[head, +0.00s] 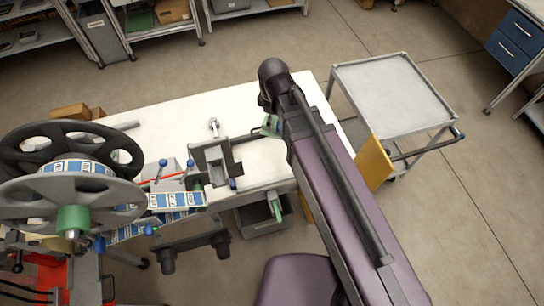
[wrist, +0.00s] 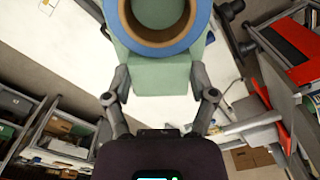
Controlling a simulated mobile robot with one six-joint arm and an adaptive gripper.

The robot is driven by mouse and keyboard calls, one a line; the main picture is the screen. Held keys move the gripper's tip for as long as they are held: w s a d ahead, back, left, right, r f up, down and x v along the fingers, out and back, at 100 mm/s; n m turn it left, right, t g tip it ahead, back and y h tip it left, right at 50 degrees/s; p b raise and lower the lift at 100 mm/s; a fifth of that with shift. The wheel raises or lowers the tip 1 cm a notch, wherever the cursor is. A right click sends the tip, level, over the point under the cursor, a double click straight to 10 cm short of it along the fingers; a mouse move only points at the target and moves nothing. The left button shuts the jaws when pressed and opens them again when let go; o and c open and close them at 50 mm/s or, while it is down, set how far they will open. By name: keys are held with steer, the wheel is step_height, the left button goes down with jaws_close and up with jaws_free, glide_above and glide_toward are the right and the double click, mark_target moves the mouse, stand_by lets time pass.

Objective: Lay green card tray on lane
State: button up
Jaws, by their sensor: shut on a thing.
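The green card tray (wrist: 160,80) fills the top middle of the wrist view. My gripper (wrist: 163,92) is shut on its near end, one finger at each side. A blue ring with a brown inner rim (wrist: 193,38) overlaps the tray; I cannot tell whether it touches it. In the head view a small green part of the tray (head: 270,125) shows beside my arm, over or on the white table; the gripper is hidden there. A grey fixture (head: 215,162) stands on the table left of it. I cannot tell which part is the lane.
A reel machine with large reels (head: 70,205) and a blue-and-white label strip (head: 178,200) stands at the left. The white table (head: 180,115) has bare room behind the fixture. A grey trolley (head: 390,95) and a yellow panel (head: 373,163) are at the right.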

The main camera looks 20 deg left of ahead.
steer(key=shift+d+f, duration=0.1)
steer(key=shift+d, duration=0.1)
steer(key=shift+w+d+f+b, duration=0.15)
steer(key=shift+f+b, duration=0.3)
steer(key=shift+b, duration=0.1)
steer(key=shift+w+d+f+m+b, duration=0.25)
steer(key=shift+d+f+m+b, duration=1.4)
steer(key=shift+f+b, duration=1.75)
steer(key=shift+w+d+f+m+b, duration=0.3)
steer(key=shift+d+f+m+b, duration=1.3)
steer(key=shift+f+b, duration=1.85)
steer(key=shift+w+d+f+m+b, duration=0.25)
steer(key=shift+d+f+m+b, duration=0.85)
steer(key=shift+f+m+b, duration=1.7)
steer(key=shift+f+n+b, duration=0.55)
steer(key=shift+n, duration=0.1)
steer(key=w+a, duration=0.2)
steer(key=a, duration=0.2)
steer(key=w+a+f+b, duration=0.1)
steer(key=w+a, duration=0.1)
steer(key=a, duration=0.3)
steer(key=w+a, duration=0.2)
steer(key=a, duration=0.2)
steer(key=shift+a+f, duration=0.2)
